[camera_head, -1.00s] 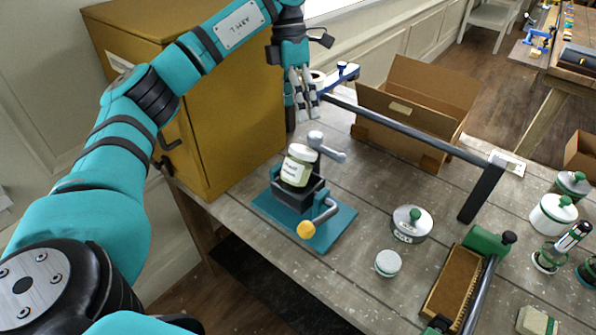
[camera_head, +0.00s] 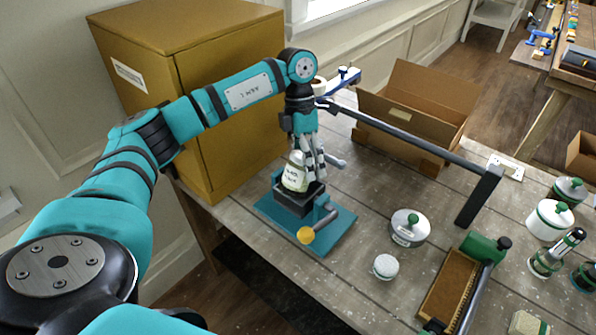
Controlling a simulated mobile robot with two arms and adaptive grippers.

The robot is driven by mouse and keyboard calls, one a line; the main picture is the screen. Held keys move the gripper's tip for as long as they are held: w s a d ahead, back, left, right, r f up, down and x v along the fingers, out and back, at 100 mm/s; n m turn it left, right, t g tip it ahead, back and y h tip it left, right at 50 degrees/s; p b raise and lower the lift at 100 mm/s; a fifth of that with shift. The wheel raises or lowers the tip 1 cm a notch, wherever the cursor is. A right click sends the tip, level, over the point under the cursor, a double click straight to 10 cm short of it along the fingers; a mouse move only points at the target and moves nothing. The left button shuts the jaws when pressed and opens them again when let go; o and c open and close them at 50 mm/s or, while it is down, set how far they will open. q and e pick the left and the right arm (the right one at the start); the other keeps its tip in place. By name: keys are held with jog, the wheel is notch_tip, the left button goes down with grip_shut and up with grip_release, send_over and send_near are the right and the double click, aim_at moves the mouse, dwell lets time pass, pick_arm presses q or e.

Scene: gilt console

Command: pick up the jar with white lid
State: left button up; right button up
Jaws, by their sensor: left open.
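The jar with white lid (camera_head: 294,179) stands a little tilted in the black holder of a small teal vise (camera_head: 293,204) on the table. Its label is pale with dark print. My left gripper (camera_head: 310,172) has its fingers pointing down at the jar's upper right side. It is open, and its fingers partly cover the jar's lid. I cannot tell whether a finger touches the jar. My right gripper is not in view.
A yellow cabinet (camera_head: 222,128) stands left of the vise. A black rail (camera_head: 405,130) crosses behind it, with an open cardboard box (camera_head: 415,100) beyond. A grey lidded pot (camera_head: 408,230) and a small white-lidded jar (camera_head: 385,266) stand to the right.

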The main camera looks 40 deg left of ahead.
pick_arm(q)
jog(key=c, duration=1.8)
